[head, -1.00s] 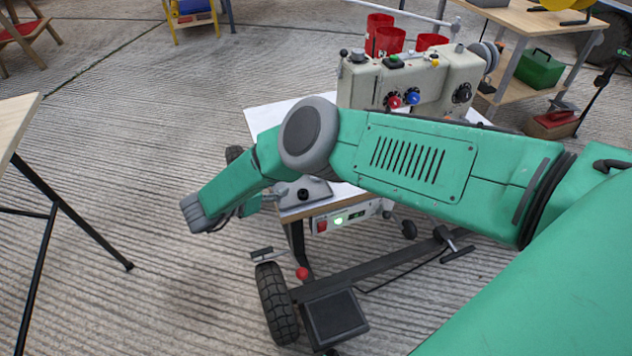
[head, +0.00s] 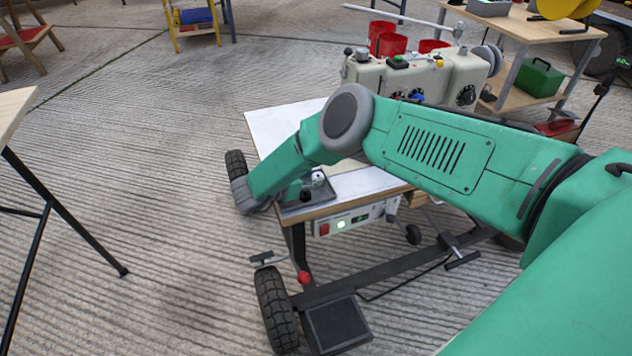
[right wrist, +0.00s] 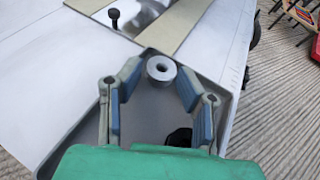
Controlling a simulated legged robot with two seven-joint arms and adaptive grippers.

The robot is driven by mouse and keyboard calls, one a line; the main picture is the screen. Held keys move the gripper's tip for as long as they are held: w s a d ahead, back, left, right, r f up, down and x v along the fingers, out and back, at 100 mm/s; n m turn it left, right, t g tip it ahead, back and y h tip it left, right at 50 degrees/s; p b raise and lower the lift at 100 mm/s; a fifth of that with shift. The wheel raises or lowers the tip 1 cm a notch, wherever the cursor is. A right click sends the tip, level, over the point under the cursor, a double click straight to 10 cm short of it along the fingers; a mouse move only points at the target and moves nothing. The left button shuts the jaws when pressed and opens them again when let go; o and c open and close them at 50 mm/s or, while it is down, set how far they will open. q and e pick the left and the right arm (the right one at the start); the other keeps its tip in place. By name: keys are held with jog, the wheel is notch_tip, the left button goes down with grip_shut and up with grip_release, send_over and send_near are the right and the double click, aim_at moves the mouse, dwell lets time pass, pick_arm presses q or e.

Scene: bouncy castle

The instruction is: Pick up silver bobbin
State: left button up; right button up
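The silver bobbin (right wrist: 161,67) stands near the far corner of a grey tray (right wrist: 146,120) in the right wrist view, its round top and centre hole showing. In the head view, the small silver bobbin (head: 318,177) shows just beyond the end of my right arm, on the tray (head: 326,193). My right gripper (right wrist: 157,76) is open, with one blue-grey finger on each side of the bobbin. A gap shows between the bobbin and each finger, so it is not gripped. My right arm hides most of the gripper in the head view. My left gripper is not in view.
A black object (right wrist: 180,137) lies in the tray near the right finger. The beige sewing machine (head: 424,77) stands behind my arm on the white-topped wheeled table (head: 282,126). Red pots (head: 388,44) stand behind it. A wooden table edge (head: 14,112) is at left.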

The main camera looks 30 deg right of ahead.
jog(key=shift+x, duration=0.8)
jog(key=shift+s, duration=0.1)
jog(key=c, duration=0.4)
jog(key=shift+a, duration=0.1)
jog(key=shift+a, duration=0.1)
